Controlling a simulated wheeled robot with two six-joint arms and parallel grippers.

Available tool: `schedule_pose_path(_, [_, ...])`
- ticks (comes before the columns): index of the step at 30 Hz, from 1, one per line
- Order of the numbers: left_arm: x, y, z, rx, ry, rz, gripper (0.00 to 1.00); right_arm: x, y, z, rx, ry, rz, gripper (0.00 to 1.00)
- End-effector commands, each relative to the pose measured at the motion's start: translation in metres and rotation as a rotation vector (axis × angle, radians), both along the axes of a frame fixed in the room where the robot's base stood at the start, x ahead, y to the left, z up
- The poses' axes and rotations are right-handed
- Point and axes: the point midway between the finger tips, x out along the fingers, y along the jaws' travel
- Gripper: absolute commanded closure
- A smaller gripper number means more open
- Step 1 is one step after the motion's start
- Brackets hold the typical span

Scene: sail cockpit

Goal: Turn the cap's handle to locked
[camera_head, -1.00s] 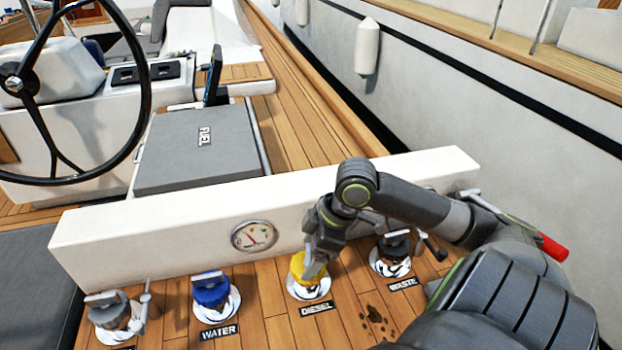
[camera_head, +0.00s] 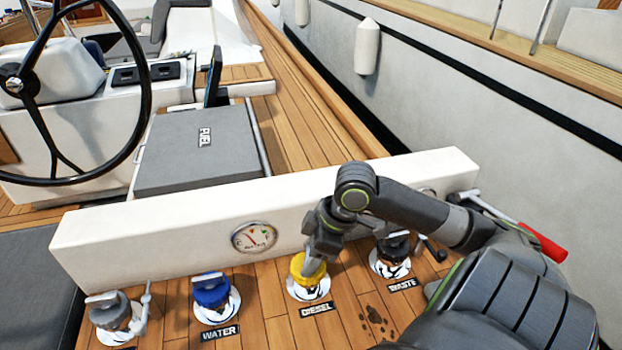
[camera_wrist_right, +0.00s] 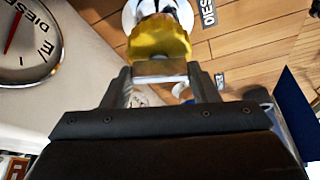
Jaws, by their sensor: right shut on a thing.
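The yellow cap (camera_head: 308,270) sits on the white diesel deck fitting, above the DIESEL label (camera_head: 316,308). My right gripper (camera_head: 316,258) comes down over it from behind and is shut on the cap's handle. In the right wrist view the pale, flat handle (camera_wrist_right: 161,70) lies between the two fingertips, against the yellow cap (camera_wrist_right: 158,38). Any locked or open mark on the cap is hidden or too small to read. My left gripper is not in view.
A blue WATER cap (camera_head: 211,290) and a grey cap (camera_head: 110,310) stand to the left. A dark WASTE cap (camera_head: 394,246) stands close at right. A white coaming with a gauge (camera_head: 254,237) runs behind. Dark stains mark the deck.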

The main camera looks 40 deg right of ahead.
Motion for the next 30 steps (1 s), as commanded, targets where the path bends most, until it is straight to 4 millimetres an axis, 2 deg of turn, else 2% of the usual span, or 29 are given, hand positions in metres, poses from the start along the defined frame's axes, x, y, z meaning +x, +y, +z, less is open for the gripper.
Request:
schedule_pose_path(8, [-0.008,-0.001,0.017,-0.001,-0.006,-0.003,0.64,-0.001,0.002,0.004,0.005,0.002,-0.175,0.69])
schedule_pose_path(14, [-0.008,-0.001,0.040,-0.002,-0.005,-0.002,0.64,-0.002,0.004,0.005,0.008,0.004,-0.362,0.69])
schedule_pose_path(23, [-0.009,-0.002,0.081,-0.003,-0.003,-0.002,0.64,-0.003,0.006,0.007,0.007,0.006,-0.650,0.69])
schedule_pose_path(30, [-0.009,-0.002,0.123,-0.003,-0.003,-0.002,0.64,-0.003,0.007,0.008,0.004,0.010,-0.878,0.69])
